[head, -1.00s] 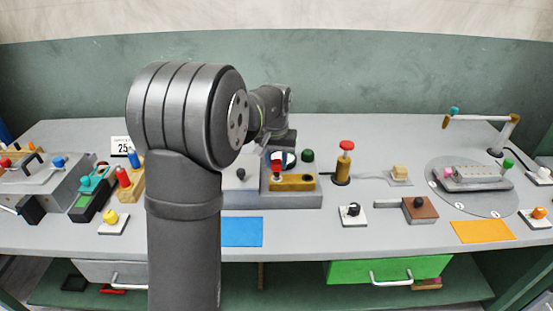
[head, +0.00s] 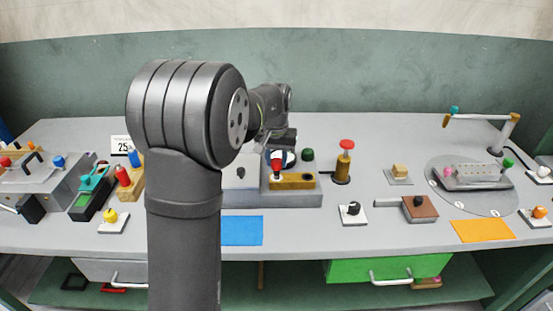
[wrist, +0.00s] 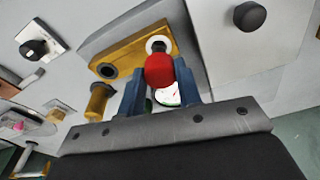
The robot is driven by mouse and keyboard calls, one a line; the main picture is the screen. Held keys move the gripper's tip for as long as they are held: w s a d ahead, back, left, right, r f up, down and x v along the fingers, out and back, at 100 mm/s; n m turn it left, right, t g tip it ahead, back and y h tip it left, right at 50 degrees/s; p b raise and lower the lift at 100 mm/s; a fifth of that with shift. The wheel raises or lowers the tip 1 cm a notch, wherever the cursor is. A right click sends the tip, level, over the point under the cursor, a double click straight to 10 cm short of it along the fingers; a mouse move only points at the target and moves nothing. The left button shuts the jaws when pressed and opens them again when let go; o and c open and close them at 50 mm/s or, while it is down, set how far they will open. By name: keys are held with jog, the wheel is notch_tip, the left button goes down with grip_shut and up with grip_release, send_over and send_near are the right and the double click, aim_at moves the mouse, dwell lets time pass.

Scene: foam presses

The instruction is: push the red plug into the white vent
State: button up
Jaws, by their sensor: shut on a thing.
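The red plug (wrist: 158,70) is between the two blue-grey fingers of my gripper (wrist: 160,82), which is shut on it. In the wrist view the white vent (wrist: 150,40) is a white ring in the yellow block (wrist: 128,48), just beyond the plug. The plug's dark lower end overlaps the ring; I cannot tell how deep it sits. In the head view the red plug (head: 277,165) stands over the left end of the yellow block (head: 293,184), below my gripper (head: 280,146).
A blue mat (head: 242,231) lies in front.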

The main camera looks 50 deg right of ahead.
aim_at(276, 162)
jog(key=shift+f, duration=2)
jog(key=o, duration=1.1)
jog(key=shift+c, duration=0.2)
notch_tip(276, 162, up, 17)
jog(key=s+a, duration=0.1)
jog(key=shift+a+r, duration=0.2)
jog(key=shift+a, duration=0.2)
jog(key=shift+s+f, duration=0.1)
jog(key=f, duration=0.5)
jog(key=d+f, duration=0.1)
jog(key=f, duration=0.5)
jog(key=w+f, duration=0.1)
jog(key=f, duration=0.5)
jog(key=shift+w+d+f, duration=0.1)
jog(key=shift+d+f, duration=0.05)
jog(key=shift+d, duration=0.25)
jog(key=shift+r, duration=0.2)
